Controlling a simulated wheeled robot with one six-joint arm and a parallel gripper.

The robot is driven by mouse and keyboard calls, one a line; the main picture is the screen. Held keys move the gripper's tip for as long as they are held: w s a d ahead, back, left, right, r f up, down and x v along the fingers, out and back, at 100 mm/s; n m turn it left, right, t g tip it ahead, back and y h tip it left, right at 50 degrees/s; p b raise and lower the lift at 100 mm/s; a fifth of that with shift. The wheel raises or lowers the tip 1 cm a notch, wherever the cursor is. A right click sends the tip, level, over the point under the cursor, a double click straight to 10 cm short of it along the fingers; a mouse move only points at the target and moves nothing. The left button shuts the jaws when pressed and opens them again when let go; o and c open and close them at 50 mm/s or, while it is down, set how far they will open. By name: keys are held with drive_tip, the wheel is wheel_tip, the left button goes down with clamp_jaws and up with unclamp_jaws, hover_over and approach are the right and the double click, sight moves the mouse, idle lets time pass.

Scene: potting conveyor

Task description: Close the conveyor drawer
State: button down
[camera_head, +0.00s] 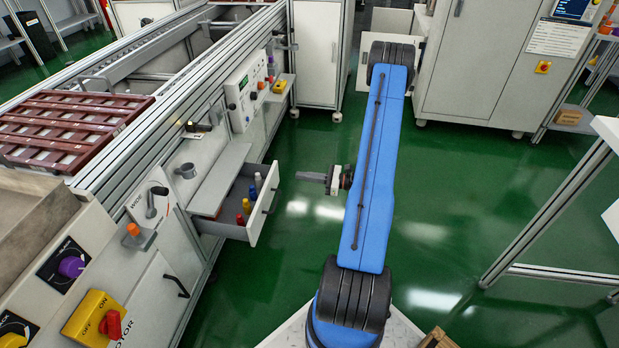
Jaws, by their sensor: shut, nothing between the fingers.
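The conveyor drawer (236,229) is a light grey drawer in the side of the conveyor (165,135), and it is pulled out. My gripper (305,177) is shut and empty. It points left, to the right of the drawer front and apart from it in the picture.
A control box (250,88) and a small shelf (281,88) stick out above and beyond the drawer. A lower cabinet door (160,303) is nearer. Grey cabinets (478,62) stand at the back right, and a metal-framed table (553,215) at the right. Green floor (300,240) beside the drawer is clear.

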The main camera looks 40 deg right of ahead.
sight(269, 185)
drive_tip(key=x, duration=0.9)
drive_tip(key=shift+w+a, duration=0.1)
drive_tip(key=x, duration=1.7)
drive_tip(key=shift+w, duration=0.15)
drive_tip(key=v, duration=1.3)
drive_tip(key=shift+s, duration=0.25)
drive_tip(key=s+a, duration=0.2)
drive_tip(key=s+a+f, duration=0.1)
drive_tip(key=s+a, duration=0.1)
drive_tip(key=shift+s+a, duration=0.15)
drive_tip(key=shift+a, duration=0.15)
drive_tip(key=x, duration=1.4)
drive_tip(key=shift+a, duration=0.1)
